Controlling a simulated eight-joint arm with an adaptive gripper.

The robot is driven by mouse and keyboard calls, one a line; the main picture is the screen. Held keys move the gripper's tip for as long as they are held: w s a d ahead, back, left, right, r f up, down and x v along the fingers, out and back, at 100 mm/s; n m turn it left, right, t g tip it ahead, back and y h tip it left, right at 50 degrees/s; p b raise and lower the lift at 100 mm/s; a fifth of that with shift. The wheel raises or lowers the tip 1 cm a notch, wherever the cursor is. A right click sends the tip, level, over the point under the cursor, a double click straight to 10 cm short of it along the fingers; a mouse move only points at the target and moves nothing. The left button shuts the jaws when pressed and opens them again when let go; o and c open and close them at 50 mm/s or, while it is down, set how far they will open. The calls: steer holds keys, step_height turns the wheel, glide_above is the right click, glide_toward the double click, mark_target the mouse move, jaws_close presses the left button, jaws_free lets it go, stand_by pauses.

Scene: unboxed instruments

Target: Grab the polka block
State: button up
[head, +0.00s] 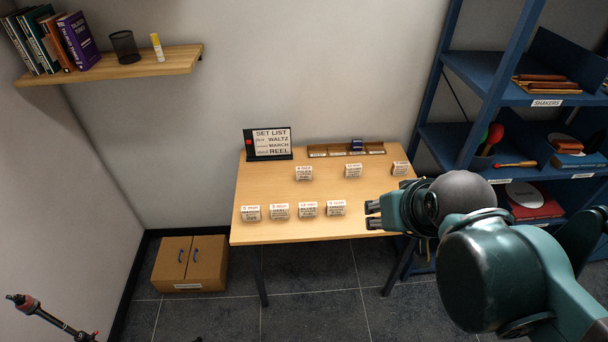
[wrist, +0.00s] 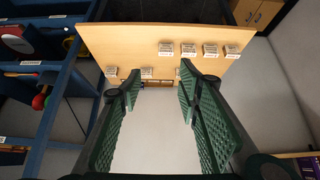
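Several small white-faced blocks with printed labels stand on the wooden table (head: 290,232). The front row holds blocks at the far left (head: 251,213), then (head: 279,210), (head: 308,209) and one nearest my gripper (head: 336,208). Behind them stand a left block (head: 304,173), a middle block (head: 353,170) and a right block (head: 400,168). The print is too small to tell surely which is the polka block. My gripper (head: 373,215) is at the table's right front, right of the front row. In the wrist view my gripper (wrist: 158,84) is open, with nothing between its fingers.
A sign (head: 269,143) reading SET LIST, waltz, march, reel stands at the table's back left. A labelled wooden tray (head: 322,150) beside it holds a dark blue block (head: 356,145). A blue shelf unit (head: 463,135) rises at the right. A cardboard box (head: 190,265) sits on the floor.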

steer(key=shift+w, duration=0.1)
steer(key=w+a+r+n+g, duration=0.1)
steer(key=w+r+n, duration=0.1)
steer(key=w, duration=0.5)
steer(key=w+a+r+n+g, duration=0.1)
steer(key=w+r+n, duration=0.15)
steer(key=w, duration=0.55)
steer(key=n+g, duration=0.5)
steer(key=n, duration=0.8)
glide_above(304, 168)
step_height(304, 168, down, 34)
steer(key=shift+s+f, duration=0.1)
steer(key=shift+s, duration=0.05)
steer(key=shift+f, duration=0.4)
